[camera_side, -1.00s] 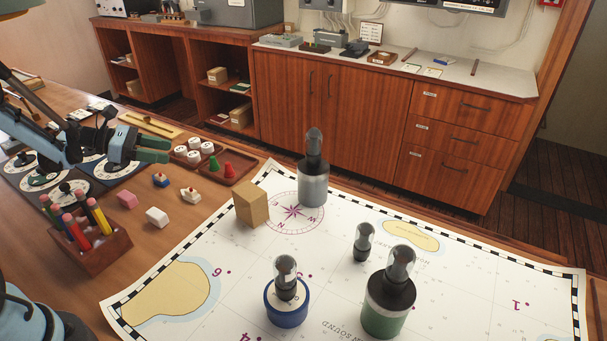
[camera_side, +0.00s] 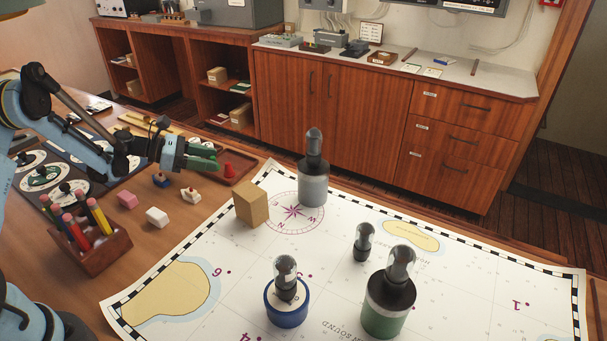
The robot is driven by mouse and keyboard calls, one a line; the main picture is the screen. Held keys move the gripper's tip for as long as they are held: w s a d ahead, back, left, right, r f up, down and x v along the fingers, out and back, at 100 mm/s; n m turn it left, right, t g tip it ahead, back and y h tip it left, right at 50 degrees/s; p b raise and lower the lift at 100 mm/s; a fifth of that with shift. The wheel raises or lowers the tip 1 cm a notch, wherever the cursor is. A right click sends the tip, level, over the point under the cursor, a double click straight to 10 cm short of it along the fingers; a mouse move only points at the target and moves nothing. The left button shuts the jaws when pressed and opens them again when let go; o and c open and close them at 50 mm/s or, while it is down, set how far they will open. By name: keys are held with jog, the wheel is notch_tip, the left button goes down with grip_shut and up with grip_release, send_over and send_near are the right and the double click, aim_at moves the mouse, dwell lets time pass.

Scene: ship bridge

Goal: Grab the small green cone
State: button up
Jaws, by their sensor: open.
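My gripper (camera_side: 216,158), with green fingers, is over the small wooden tray (camera_side: 245,163) at the back left of the desk. Its jaws are open and point to the right. The small green cone cannot be made out now; my gripper covers the place in the tray where it stood, just left of the red cone. I cannot tell whether the cone is between the fingers or behind them. The small red cone (camera_side: 229,171) stands upright in the tray, just right of the fingertips.
A pink block (camera_side: 127,200), a white block (camera_side: 157,217) and two small toy boats (camera_side: 191,195) lie in front of the tray. A pencil holder (camera_side: 92,249) stands front left. A cardboard box (camera_side: 251,205) and several glass-topped lamps (camera_side: 313,180) stand on the chart.

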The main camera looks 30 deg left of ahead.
jog(key=shift+w+d, duration=0.15)
grip_shut()
dwell(0.4)
